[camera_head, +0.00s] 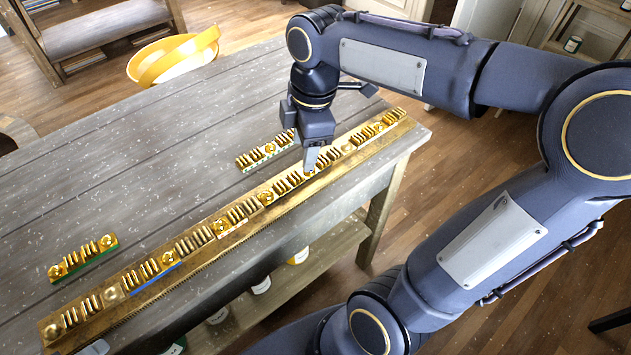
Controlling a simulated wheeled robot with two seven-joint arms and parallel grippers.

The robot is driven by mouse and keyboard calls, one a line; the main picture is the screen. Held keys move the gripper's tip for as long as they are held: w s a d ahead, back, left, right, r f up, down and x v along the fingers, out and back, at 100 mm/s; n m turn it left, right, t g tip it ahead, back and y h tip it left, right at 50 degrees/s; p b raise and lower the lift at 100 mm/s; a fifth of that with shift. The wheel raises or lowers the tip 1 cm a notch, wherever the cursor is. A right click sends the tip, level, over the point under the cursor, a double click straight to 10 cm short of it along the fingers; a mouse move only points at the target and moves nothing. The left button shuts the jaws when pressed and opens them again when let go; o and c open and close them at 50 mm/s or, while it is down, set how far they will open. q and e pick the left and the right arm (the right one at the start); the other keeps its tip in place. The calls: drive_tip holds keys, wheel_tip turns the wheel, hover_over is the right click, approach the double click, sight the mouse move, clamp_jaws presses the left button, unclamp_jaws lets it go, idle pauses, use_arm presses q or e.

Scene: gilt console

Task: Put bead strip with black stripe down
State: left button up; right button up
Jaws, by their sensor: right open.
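A long gilt rail (190,268) lies along the front edge of the grey table, with gold bead strips seated along it. My right gripper (309,165) is open and points down over the rail's right half, its tip at or just above a gold bead strip (286,186) there. I cannot make out a black stripe on any strip; the gripper hides part of that area. A strip with a blue stripe (152,275) and one with a white stripe (232,224) sit in the rail. My left gripper is not in view.
A loose bead strip with a green stripe (84,258) lies on the table at left. Another loose strip (266,151) lies behind the rail, partly hidden by my gripper. A yellow chair (172,60) stands beyond the table. The table's middle is clear.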

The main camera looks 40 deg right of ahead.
drive_tip(key=s+a+f+m+t+y, duration=0.1)
drive_tip(key=s+a+f+m+t, duration=0.1)
drive_tip(key=s+m, duration=0.4)
drive_tip(key=s+a+f+m+t+y, duration=0.1)
drive_tip(key=s+a+f+m+t, duration=0.1)
drive_tip(key=s+m, duration=0.4)
drive_tip(key=shift+s+f+m+t+y, duration=0.3)
drive_tip(key=shift+f+m+y, duration=0.15)
drive_tip(key=shift+m, duration=1.65)
